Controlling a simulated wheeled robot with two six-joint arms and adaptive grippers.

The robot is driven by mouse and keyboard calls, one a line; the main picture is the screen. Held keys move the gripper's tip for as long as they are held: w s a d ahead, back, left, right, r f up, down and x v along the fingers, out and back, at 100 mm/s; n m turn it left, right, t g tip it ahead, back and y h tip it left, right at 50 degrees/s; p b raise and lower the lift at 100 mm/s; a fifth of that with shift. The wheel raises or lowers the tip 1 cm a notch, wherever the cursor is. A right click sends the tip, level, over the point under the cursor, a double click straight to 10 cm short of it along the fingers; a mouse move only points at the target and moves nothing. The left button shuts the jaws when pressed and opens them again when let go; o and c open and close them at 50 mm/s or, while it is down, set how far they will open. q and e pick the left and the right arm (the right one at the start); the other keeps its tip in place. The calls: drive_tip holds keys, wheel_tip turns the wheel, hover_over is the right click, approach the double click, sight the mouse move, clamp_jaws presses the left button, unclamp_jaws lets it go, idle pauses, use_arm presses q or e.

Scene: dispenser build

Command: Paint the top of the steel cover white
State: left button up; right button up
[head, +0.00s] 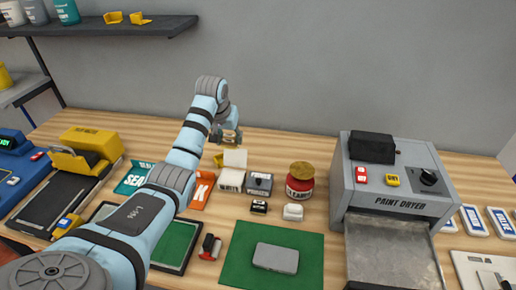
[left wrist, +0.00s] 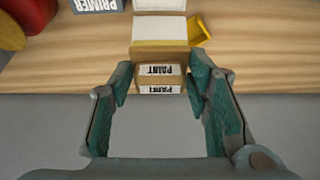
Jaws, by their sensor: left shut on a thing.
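The steel cover (head: 275,257) is a grey rounded plate lying flat on a green mat (head: 309,274) at the front middle of the bench. Its visible top is grey. My left gripper (head: 228,138) is over the back of the bench, well behind the cover. In the left wrist view its fingers (left wrist: 160,88) are shut on a brown block marked PAINT (left wrist: 159,79). A yellow strip and a white part show beyond the block; I cannot tell if they all belong to it. A white pot (head: 231,180) stands below the gripper. My right gripper is out of view.
A grey PRIMER pot (head: 259,184) and a red jar (head: 299,188) stand right of the white pot. A small black item (head: 259,207) and a white block (head: 293,212) lie in front. The paint dryer (head: 390,185) stands right; a yellow-topped machine (head: 92,147) stands left.

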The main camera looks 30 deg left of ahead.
use_arm(q)
drive_tip(key=p, duration=0.3)
drive_tip(key=shift+d+f, duration=0.15)
drive_tip(key=shift+f, duration=0.2)
use_arm(e)
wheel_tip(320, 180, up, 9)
drive_tip(key=p, duration=0.3)
use_arm(q)
drive_tip(key=f+b, duration=0.2)
drive_tip(key=f, duration=0.1)
drive_tip(key=s+f+b, duration=0.1)
drive_tip(key=f+b, duration=0.1)
drive_tip(key=f, duration=0.2)
drive_tip(key=f+b, duration=0.3)
drive_tip(key=shift+s+d+f, duration=0.15)
drive_tip(key=shift+s+f, duration=0.1)
drive_tip(key=shift+f, duration=0.15)
drive_tip(key=shift+s+f+b, duration=0.1)
drive_tip(key=shift+f+b, duration=0.15)
drive_tip(key=shift+b, duration=0.2)
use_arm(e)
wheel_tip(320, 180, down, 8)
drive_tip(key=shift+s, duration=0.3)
use_arm(q)
drive_tip(key=shift+r, duration=0.15)
drive_tip(key=shift+f, duration=0.55)
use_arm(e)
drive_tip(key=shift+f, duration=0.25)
